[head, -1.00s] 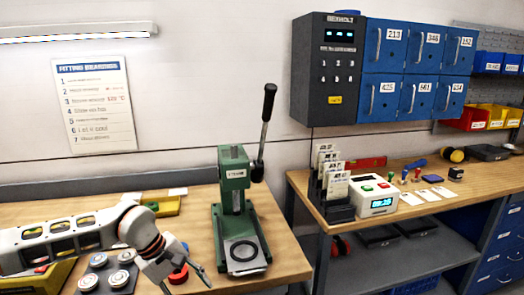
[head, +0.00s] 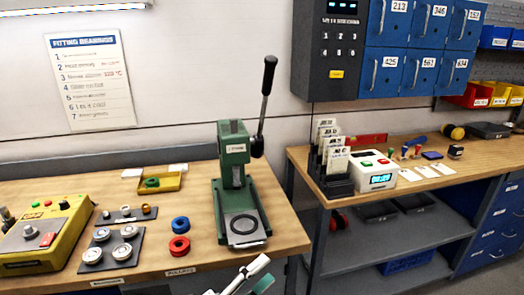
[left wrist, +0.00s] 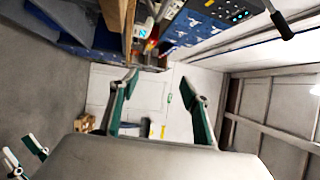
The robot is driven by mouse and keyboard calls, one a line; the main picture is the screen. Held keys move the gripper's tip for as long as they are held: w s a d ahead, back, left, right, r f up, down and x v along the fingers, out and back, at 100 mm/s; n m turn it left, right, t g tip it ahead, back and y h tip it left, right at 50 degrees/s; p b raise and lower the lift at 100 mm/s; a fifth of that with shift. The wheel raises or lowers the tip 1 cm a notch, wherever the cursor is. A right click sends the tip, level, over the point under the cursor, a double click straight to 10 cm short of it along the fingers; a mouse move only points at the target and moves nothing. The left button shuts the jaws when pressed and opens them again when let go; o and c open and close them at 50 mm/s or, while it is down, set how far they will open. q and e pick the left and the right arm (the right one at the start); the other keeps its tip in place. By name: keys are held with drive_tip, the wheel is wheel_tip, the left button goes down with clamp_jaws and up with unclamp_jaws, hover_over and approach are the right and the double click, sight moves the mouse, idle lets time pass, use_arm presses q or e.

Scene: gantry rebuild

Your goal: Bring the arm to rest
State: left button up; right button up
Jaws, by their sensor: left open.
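My left gripper (head: 246,278) shows at the bottom edge of the head view, in front of the bench, with white and teal fingers. In the left wrist view its two fingers (left wrist: 158,82) stand wide apart with nothing between them. Most of the left arm is out of the head view. A second gripper, my right one (left wrist: 24,158), shows small at the lower left of the left wrist view, its fingers apart and partly cut off by the frame.
The wooden bench (head: 190,205) carries a green press (head: 238,205), a red ring (head: 180,247), a blue ring (head: 181,224), a dark plate of bearings (head: 108,262) and a yellow control box (head: 45,240). A second bench with a white device (head: 372,170) stands right, past a gap.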

use_arm(q)
drive_tip(key=s+a+f+n+t+y, duration=0.1)
drive_tip(key=s+a+f+n+y, duration=0.2)
drive_tip(key=a+f+n+y, duration=0.7)
drive_tip(key=s+a+f+n+g+y, duration=0.1)
drive_tip(key=s+a+f+n+g, duration=0.1)
drive_tip(key=s+a+f+n, duration=0.3)
drive_tip(key=s+a+f+n+g+y, duration=0.1)
drive_tip(key=s+a+f+n, duration=0.5)
drive_tip(key=f, duration=0.7)
drive_tip(key=shift+s+a+n+g+y, duration=0.3)
drive_tip(key=shift+s+n+g, duration=0.1)
drive_tip(key=shift+s+n, duration=0.7)
drive_tip(key=shift+s, duration=0.1)
